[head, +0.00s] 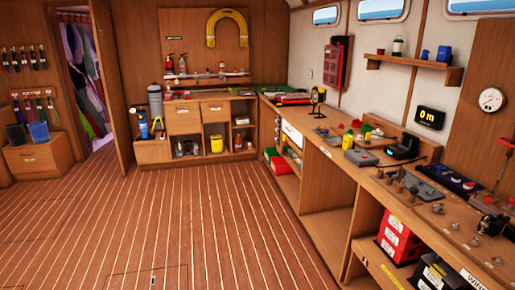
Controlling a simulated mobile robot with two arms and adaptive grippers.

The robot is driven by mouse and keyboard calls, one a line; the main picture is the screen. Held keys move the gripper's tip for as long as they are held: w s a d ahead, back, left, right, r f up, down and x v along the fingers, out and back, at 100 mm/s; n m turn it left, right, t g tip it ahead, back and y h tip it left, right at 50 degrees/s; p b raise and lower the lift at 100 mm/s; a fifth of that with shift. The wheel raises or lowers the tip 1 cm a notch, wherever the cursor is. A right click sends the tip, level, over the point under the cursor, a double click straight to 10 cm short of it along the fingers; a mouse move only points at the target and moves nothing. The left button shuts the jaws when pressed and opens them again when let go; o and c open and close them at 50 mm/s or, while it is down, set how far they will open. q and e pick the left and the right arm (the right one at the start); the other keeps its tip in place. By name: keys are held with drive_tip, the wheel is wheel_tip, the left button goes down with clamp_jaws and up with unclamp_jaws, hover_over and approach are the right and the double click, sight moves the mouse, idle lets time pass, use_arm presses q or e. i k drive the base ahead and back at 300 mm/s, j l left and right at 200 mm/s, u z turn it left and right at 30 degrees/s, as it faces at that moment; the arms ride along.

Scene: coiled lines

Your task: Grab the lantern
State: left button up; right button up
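What looks like the lantern (398,47), small with a pale body and a darker top, stands upright on the wooden wall shelf (412,62) at the upper right of the head view. It is small in the picture, so its details are hard to tell. Neither of my grippers is in view, and nothing is seen touching the lantern.
A blue can (443,54) and a smaller blue item (425,54) share the shelf. Below runs a long workbench (345,165) with a black-and-yellow round device (318,98) and several tools. Red boxes (400,238) sit underneath. The plank floor (180,225) is clear.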

sight(398, 46)
drive_tip(key=i+j+u, duration=0.1)
drive_tip(key=i+u, duration=0.4)
drive_tip(key=i, duration=1.6)
